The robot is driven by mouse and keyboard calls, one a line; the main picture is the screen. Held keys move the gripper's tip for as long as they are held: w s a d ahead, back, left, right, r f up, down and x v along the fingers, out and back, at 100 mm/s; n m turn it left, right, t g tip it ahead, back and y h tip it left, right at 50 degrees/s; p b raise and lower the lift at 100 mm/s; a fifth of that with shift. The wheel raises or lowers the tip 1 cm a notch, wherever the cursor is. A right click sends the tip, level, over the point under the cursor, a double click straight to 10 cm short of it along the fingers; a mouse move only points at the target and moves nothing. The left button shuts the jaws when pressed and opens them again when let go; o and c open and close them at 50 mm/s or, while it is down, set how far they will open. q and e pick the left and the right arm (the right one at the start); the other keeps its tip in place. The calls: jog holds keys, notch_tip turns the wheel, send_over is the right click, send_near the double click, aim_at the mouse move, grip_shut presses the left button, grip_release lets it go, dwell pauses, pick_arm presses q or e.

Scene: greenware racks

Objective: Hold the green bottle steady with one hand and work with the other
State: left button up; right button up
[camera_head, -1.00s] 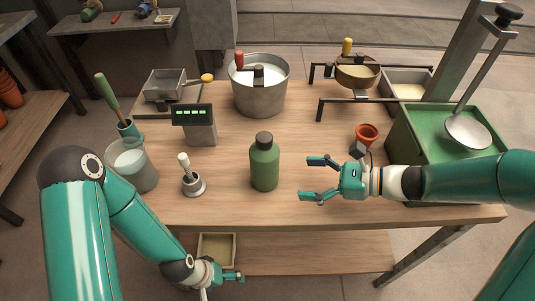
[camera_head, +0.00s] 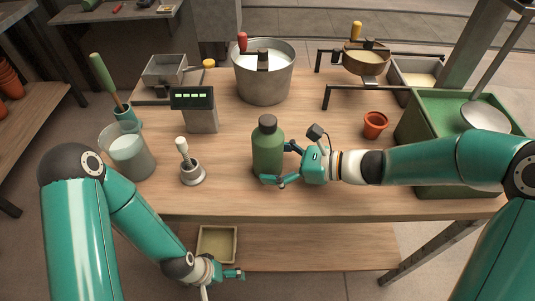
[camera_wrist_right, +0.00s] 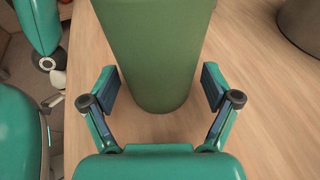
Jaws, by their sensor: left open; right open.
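The green bottle (camera_head: 267,148) with a dark cap stands upright near the front middle of the wooden table. In the right wrist view the bottle (camera_wrist_right: 154,55) fills the middle, its lower part between the finger pads. My right gripper (camera_head: 277,163) is open around the bottle from the right; gaps show on both sides in the wrist view (camera_wrist_right: 160,90). My left gripper (camera_head: 240,275) is low at the front, below the table top's front edge, apart from the bottle and holding nothing I can see.
A small mortar with pestle (camera_head: 192,174) stands left of the bottle, and a cup of whitish liquid (camera_head: 128,155) further left. A scale with display (camera_head: 199,112) and a metal pot (camera_head: 264,85) are behind. A terracotta pot (camera_head: 375,125) and green basin (camera_head: 420,135) are to the right.

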pick_arm(q)
jog(key=shift+f, duration=0.1)
pick_arm(e)
jog(key=shift+a, duration=0.2)
jog(key=c, duration=0.8)
jog(key=shift+o, duration=0.2)
jog(key=c, duration=0.5)
pick_arm(q)
jog(key=shift+f, duration=0.1)
pick_arm(e)
jog(key=shift+f, duration=0.25)
dwell(0.7)
pick_arm(q)
jog(key=shift+c, duration=0.3)
jog(key=c, duration=0.9)
pick_arm(e)
jog(key=shift+f, duration=0.1)
pick_arm(q)
jog(key=shift+o, duration=0.2)
pick_arm(e)
jog(key=shift+s, duration=0.1)
